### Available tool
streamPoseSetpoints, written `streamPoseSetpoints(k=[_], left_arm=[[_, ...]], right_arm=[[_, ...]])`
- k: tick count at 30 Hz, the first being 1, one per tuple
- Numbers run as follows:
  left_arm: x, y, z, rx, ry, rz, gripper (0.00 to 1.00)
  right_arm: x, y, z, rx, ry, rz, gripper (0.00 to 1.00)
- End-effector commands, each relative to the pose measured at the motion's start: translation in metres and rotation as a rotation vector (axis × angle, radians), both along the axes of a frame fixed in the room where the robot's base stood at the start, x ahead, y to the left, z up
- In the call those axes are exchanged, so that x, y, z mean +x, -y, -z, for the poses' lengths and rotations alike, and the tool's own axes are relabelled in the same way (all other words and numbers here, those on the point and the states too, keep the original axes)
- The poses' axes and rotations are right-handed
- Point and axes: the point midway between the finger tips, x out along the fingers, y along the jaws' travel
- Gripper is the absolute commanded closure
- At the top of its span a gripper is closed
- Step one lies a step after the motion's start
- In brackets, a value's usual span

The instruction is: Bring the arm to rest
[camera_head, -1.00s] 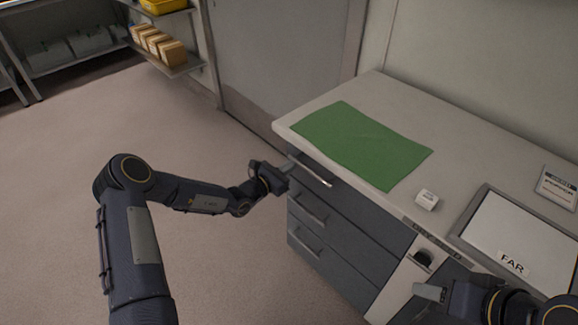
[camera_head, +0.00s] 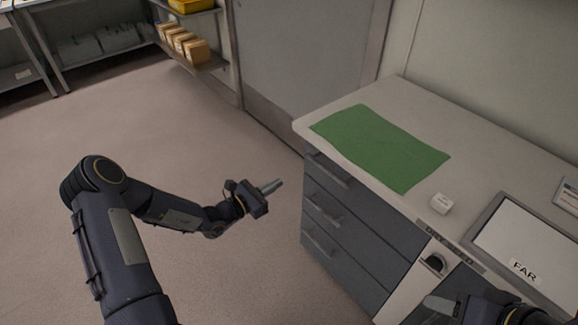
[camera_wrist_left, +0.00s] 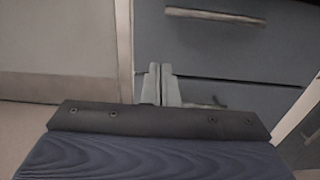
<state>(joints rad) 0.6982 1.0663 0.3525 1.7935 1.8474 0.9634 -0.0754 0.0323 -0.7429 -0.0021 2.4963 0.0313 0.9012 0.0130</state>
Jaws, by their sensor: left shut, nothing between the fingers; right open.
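My left gripper (camera_head: 271,187) is shut and empty. It hangs over the floor to the left of the drawer unit (camera_head: 345,215), apart from it. In the left wrist view its two fingertips (camera_wrist_left: 160,72) are together, with drawer fronts behind them. My right gripper (camera_head: 440,304) shows at the bottom right, in front of the counter's front panel. It is open, and its arm is mostly cut off by the picture edge.
The top drawer handle (camera_head: 328,170) juts out. Shelves with boxes (camera_head: 185,45) stand at the back left. The floor on the left is clear.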

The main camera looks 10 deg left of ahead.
Motion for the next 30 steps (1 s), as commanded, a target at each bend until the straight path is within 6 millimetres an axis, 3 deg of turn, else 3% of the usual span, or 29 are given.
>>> streamPoseSetpoints(k=[5,8,11,13,18,21,26,30], left_arm=[[-0.002,-0.001,-0.001,0.002,0.001,0.001,1.0],[-0.005,0.002,-0.014,0.03,0.025,0.031,1.0],[-0.016,0.013,-0.053,0.122,0.098,0.125,1.0],[-0.034,0.026,-0.091,0.229,0.179,0.23,1.0],[-0.1,0.053,-0.176,0.558,0.389,0.519,1.0],[-0.144,0.059,-0.211,0.76,0.501,0.669,1.0],[-0.212,0.054,-0.252,1.092,0.658,0.865,1.0],[-0.265,0.035,-0.276,1.39,0.771,0.99,1.0]], right_arm=[[0.0,0.0,0.0,0.0,0.0,0.0,0.52],[0.0,0.0,-0.003,0.0,0.0,0.0,0.52],[0.0,0.0,-0.012,0.0,0.0,0.0,0.52],[0.0,0.0,-0.021,0.0,0.0,0.0,0.52],[0.0,0.0,-0.042,0.0,0.0,0.0,0.52],[0.0,0.0,-0.054,0.0,0.0,0.0,0.52],[0.0,0.0,-0.073,0.0,0.0,0.0,0.52],[0.0,0.0,-0.09,0.0,0.0,0.0,0.52]])
